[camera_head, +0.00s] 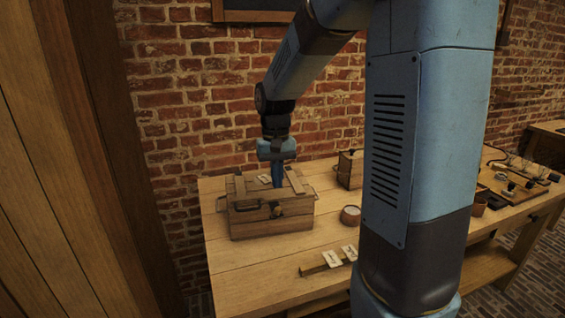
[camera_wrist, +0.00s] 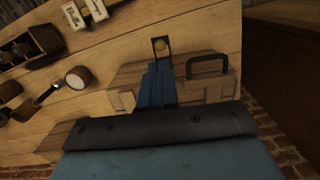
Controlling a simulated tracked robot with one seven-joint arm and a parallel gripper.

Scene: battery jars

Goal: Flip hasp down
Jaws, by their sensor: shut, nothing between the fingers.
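A wooden box (camera_head: 270,224) with a closed lid stands on the left part of the workbench. Its dark hasp (camera_head: 276,209) is at the middle of the front edge. In the wrist view the hasp (camera_wrist: 153,46) is a dark frame sticking out past the box's front edge, with a round brass piece showing through it. Its exact tilt is hard to tell. My gripper (camera_head: 278,183) points down over the lid, behind the hasp. In the wrist view my blue fingers (camera_wrist: 157,74) are together and empty, their tips close to the hasp. I cannot tell whether they touch it.
The workbench (camera_head: 240,258) is bare in front of the box. A dark handle (camera_wrist: 210,67) is on the box beside the hasp. A round cup (camera_head: 350,215), a smaller wooden case (camera_head: 349,169) and pale cards (camera_head: 332,258) are to the right. A brick wall (camera_head: 190,90) stands behind.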

